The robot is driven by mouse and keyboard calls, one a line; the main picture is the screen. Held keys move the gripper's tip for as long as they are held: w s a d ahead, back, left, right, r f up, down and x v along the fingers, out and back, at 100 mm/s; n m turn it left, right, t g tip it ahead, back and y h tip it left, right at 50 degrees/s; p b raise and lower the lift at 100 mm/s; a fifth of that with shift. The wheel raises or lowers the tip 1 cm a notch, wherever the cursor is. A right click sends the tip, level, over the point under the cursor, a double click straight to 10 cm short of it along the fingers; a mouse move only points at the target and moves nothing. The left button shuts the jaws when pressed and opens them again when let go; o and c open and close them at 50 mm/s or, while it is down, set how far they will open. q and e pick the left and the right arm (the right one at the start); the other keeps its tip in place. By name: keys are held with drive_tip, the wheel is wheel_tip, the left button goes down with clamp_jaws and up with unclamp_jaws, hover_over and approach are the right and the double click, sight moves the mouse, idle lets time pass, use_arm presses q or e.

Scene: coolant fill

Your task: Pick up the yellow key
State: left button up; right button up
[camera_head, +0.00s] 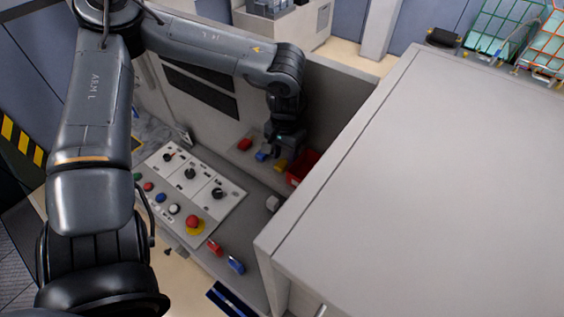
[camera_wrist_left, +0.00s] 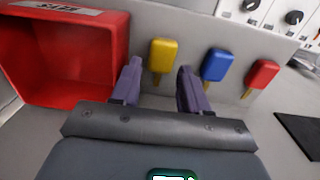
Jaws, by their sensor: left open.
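The yellow key (camera_wrist_left: 162,56) hangs or stands upright against a grey panel in the left wrist view, its head up and its shaft downward. My left gripper (camera_wrist_left: 158,78) is open, with one finger on each side of the yellow key's lower part. I cannot tell whether either finger touches it. In the head view the yellow key (camera_head: 280,165) shows just below my left gripper (camera_head: 283,150), beside a red bin. My right gripper is not in view.
A blue key (camera_wrist_left: 215,65) and a red key (camera_wrist_left: 263,74) are in a row beside the yellow one. A red bin (camera_wrist_left: 112,62) stands close on the other side. A control panel (camera_head: 232,194) with knobs and buttons and a large grey box (camera_head: 430,180) flank the space.

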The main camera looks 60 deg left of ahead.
use_arm(q)
drive_tip(key=shift+f, duration=0.6)
drive_tip(key=shift+c, duration=0.4)
drive_tip(key=c, duration=0.7)
drive_tip(key=shift+r, duration=0.15)
